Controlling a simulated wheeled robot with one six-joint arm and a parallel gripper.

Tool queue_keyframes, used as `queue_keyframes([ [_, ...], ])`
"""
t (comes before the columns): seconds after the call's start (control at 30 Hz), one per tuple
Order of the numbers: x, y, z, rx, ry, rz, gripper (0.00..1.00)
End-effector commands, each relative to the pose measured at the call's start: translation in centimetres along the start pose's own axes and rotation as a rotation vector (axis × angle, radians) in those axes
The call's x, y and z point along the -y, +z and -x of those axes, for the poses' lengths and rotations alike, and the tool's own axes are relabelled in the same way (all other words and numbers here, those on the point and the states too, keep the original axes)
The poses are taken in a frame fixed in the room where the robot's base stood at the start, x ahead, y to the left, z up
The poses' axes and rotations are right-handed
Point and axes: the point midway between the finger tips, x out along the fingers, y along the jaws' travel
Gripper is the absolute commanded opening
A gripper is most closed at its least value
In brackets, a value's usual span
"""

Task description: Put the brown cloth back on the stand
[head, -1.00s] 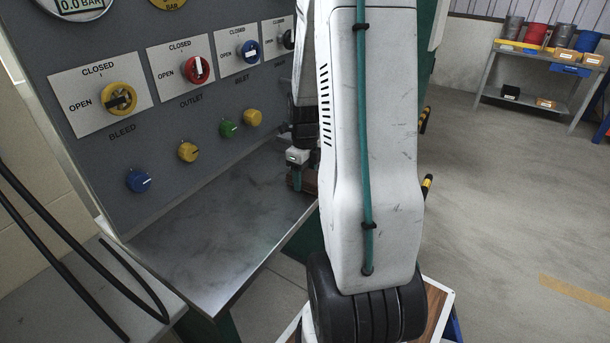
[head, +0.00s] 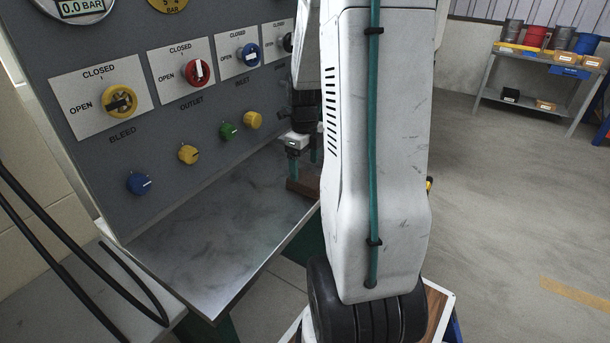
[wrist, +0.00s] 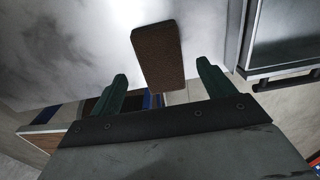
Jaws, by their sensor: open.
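The brown cloth (wrist: 158,55), a brown block-like piece, lies on the metal shelf of the valve stand (head: 215,235). In the head view the cloth (head: 301,188) is at the shelf's right end, partly hidden by my arm. My gripper (head: 304,158) is just above it. In the wrist view my gripper (wrist: 165,82) is open, with one green finger on each side of the cloth and clear gaps between. Nothing is held.
The stand's upright panel has several valve handles, such as the yellow bleed valve (head: 123,101), and coloured knobs (head: 188,154) close behind the shelf. Black hoses (head: 75,270) hang at left. A rack with drums (head: 545,70) stands far right. The shelf's left part is clear.

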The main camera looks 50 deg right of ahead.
Motion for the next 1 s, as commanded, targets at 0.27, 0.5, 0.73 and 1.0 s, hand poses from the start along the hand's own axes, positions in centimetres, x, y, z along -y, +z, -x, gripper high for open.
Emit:
queue_keyframes([
  [0.27, -1.2, 0.4, 3.4, 0.004, -0.005, 0.093, 0.81],
  [0.5, -11.5, 1.1, 9.8, 0.022, -0.040, 0.877, 0.81],
  [0.73, -22.6, -2.7, 14.6, 0.023, -0.088, 1.862, 0.81],
  [1.0, -29.9, -9.2, 16.3, 0.002, -0.156, 2.792, 0.81],
])
